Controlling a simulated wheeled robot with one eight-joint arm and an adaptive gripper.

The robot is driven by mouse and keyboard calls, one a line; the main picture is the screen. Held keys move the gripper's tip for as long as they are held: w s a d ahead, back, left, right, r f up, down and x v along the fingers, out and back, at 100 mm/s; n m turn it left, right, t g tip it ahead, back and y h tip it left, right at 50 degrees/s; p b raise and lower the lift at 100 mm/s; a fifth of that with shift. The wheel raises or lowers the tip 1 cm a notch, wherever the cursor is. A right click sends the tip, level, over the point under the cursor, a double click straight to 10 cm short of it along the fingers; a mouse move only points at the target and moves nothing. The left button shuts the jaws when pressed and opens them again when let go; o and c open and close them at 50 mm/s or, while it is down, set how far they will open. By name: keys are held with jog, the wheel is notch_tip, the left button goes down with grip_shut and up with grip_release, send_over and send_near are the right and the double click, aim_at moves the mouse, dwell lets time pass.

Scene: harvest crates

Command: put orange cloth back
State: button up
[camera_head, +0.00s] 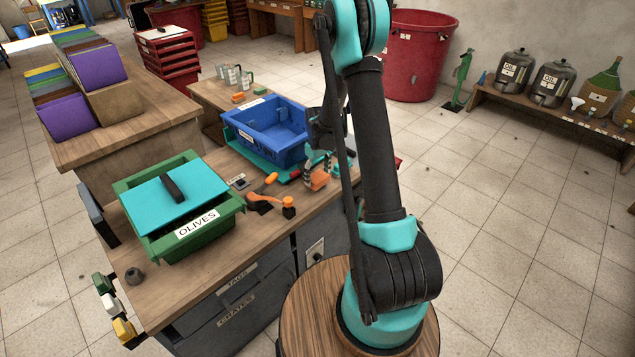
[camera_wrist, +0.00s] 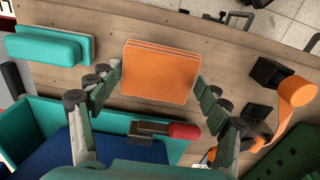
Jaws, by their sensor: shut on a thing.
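The orange cloth (camera_head: 319,180) is a folded, layered square at the right side of the workbench, in front of the blue crate. In the wrist view the cloth (camera_wrist: 160,72) lies between the two fingers. My gripper (camera_wrist: 160,97) is shut on it, with one finger at each side edge. In the head view my gripper (camera_head: 318,164) is partly hidden by my arm. The cloth is at or just above the bench top; I cannot tell whether it touches.
The blue crate (camera_head: 282,148) stands behind the gripper on a teal base. An orange-handled tool (camera_head: 286,202) and a red-ended tool (camera_wrist: 185,131) lie nearby. The green OLIVES crate (camera_head: 206,229) with a teal lid (camera_head: 166,201) stands left. A small orange item (camera_head: 238,97) lies farther back.

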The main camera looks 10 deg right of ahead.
aim_at(317, 177)
jog(key=shift+f, duration=1.7)
jog(key=o, duration=1.2)
jog(key=shift+f, duration=0.1)
jog(key=shift+o, duration=0.2)
